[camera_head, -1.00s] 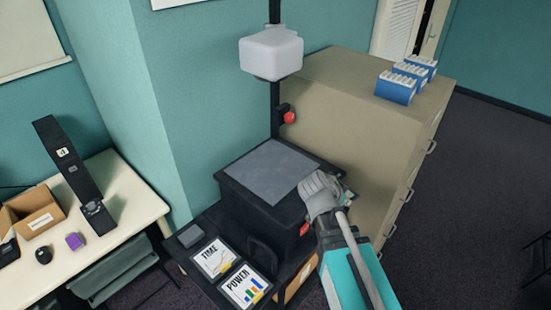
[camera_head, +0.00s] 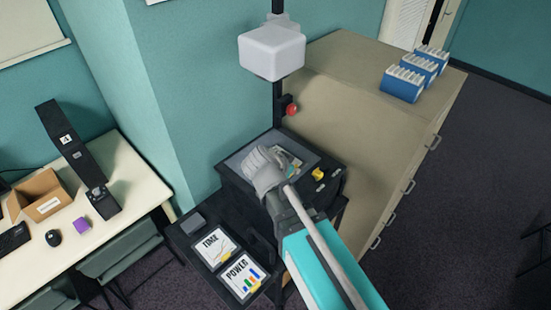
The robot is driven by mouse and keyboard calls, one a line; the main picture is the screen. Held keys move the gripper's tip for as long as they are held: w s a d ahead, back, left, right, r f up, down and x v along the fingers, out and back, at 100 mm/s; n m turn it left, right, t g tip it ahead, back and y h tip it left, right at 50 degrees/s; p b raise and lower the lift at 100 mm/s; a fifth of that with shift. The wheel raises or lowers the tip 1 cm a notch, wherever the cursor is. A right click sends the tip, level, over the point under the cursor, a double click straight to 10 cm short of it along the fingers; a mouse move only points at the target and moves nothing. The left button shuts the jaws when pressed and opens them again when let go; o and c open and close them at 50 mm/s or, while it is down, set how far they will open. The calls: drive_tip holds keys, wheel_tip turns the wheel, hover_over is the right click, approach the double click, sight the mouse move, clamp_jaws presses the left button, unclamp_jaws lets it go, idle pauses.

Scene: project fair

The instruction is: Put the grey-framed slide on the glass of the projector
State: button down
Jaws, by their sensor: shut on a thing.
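The projector (camera_head: 262,193) is a black box with a grey glass top (camera_head: 237,162). A white head (camera_head: 272,53) stands above it on a black post. My gripper (camera_head: 272,163) is over the glass, shut on a slide (camera_head: 290,158). Only part of the slide's edge and coloured picture shows past the fingers; it looks like the grey-framed slide. I cannot tell whether it touches the glass. Two other slides, marked TIME (camera_head: 213,247) and POWER (camera_head: 243,275), lie on the dark side shelf at lower left.
A red knob (camera_head: 291,109) is on the post, and a yellow knob (camera_head: 318,174) is on the projector's top right. A beige cabinet (camera_head: 350,110) with blue racks (camera_head: 402,84) stands behind right. A white desk (camera_head: 125,165) is at left.

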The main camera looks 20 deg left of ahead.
drive_tip(key=shift+w, duration=0.1)
drive_tip(key=w+a+f+b, duration=0.2)
drive_tip(key=w+f+b, duration=0.1)
drive_tip(key=w, duration=0.1)
drive_tip(key=w+a+f+b, duration=0.2)
drive_tip(key=w+f+b, duration=0.1)
drive_tip(key=w+a+f+b, duration=0.1)
drive_tip(key=w+f+b, duration=0.2)
drive_tip(key=w, duration=0.1)
drive_tip(key=shift+w+a, duration=0.35)
drive_tip(key=shift+a, duration=0.05)
drive_tip(key=shift+f, duration=0.1)
idle(0.3)
drive_tip(key=shift+w+a+f+b, duration=0.2)
drive_tip(key=shift+w+f+b, duration=0.2)
drive_tip(key=shift+b, duration=0.2)
drive_tip(key=shift+f+b, duration=1.4)
drive_tip(key=shift+f, duration=0.1)
drive_tip(key=shift+f, duration=0.15)
drive_tip(key=c, duration=0.7)
unclamp_jaws()
